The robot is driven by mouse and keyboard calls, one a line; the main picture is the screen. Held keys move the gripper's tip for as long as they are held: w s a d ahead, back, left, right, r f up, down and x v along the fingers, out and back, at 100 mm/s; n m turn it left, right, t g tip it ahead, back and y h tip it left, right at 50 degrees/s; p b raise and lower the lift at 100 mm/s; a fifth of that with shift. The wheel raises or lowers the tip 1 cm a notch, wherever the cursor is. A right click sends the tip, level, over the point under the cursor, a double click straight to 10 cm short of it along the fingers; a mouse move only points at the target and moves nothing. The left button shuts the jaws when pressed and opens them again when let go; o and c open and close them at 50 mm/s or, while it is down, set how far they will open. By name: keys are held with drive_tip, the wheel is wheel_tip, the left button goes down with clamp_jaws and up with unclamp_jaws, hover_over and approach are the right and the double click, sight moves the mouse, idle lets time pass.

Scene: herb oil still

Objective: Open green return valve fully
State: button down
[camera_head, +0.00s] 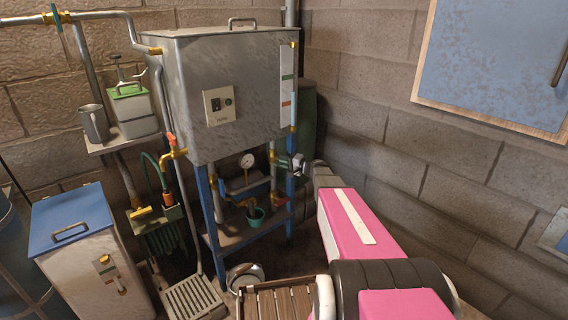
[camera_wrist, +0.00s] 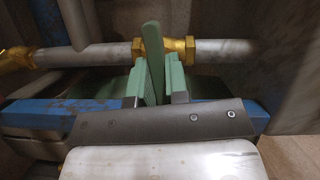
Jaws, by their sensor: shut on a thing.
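In the wrist view, the green return valve's lever (camera_wrist: 153,50) is a flat green bar. It stands between the two fingers of my gripper (camera_wrist: 158,80), which is shut on it. The lever's far end sticks out past the fingertips and crosses in front of the pipe. The valve's brass body (camera_wrist: 180,46) sits on a grey horizontal pipe (camera_wrist: 225,50) just behind. In the head view, my gripper (camera_head: 298,166) is at the right side of the still's blue stand, below the tank. The lever cannot be made out there.
The steel tank (camera_head: 230,85) stands above on a blue frame (camera_head: 213,215). A blue beam (camera_wrist: 50,118) runs below the pipe. A wooden slatted stand (camera_head: 275,301) is on the floor in front.

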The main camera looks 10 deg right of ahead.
drive_tip(key=n, duration=0.1)
drive_tip(key=n+h, duration=0.1)
drive_tip(key=n, duration=0.1)
drive_tip(key=shift+r+n+g+h, duration=0.1)
drive_tip(key=shift+n+g+h, duration=0.2)
drive_tip(key=n+h, duration=0.2)
drive_tip(key=n, duration=0.1)
drive_tip(key=shift+s, duration=0.1)
drive_tip(key=n+h, duration=0.2)
drive_tip(key=n, duration=0.1)
drive_tip(key=shift+a+t, duration=0.1)
drive_tip(key=shift+t, duration=0.3)
drive_tip(key=shift+n+t+h, duration=0.3)
drive_tip(key=shift+n+h, duration=0.5)
drive_tip(key=shift+n, duration=0.5)
drive_tip(key=c, duration=1.1)
unclamp_jaws()
drive_tip(key=shift+s+r, duration=0.1)
drive_tip(key=v, duration=1)
drive_tip(key=shift+s, duration=0.3)
